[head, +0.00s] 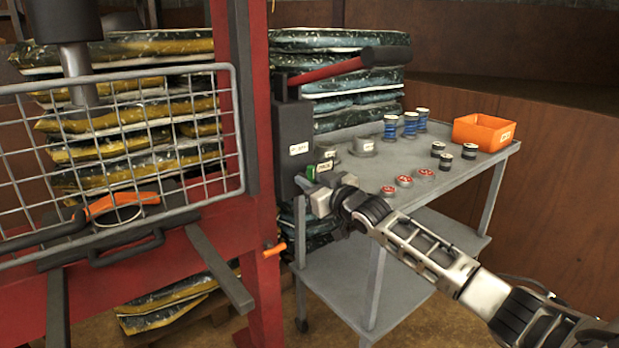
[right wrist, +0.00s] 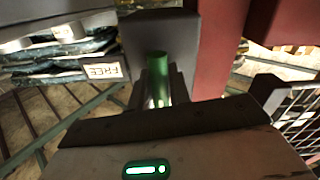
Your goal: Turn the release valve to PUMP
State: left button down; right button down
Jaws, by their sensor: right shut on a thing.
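The release valve's green handle (head: 311,172) shows at the lower right of the dark pump block (head: 292,125) on the red press frame. It lies beside a white plate (head: 325,166), which reads FREE in the right wrist view (right wrist: 103,71). Another white plate (head: 299,148) sits higher on the block; its lettering is too small to read surely. My right gripper (head: 312,186) is at the handle. In the right wrist view its fingers (right wrist: 158,90) are closed on the green handle (right wrist: 158,72), partly hiding it. My left gripper is not in view.
A red pump lever (head: 325,72) with a black end sticks out above the block. A wire guard (head: 120,150) covers the press at left. A grey cart (head: 455,180) at right carries blue and dark spools, red-topped pieces and an orange bin (head: 484,131). Stacked bags stand behind.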

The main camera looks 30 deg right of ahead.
jog(key=shift+n, duration=0.3)
jog(key=c, duration=1.3)
grip_release()
jog(key=s+d+p, duration=0.1)
jog(key=s, duration=1.5)
jog(key=shift+d, duration=0.15)
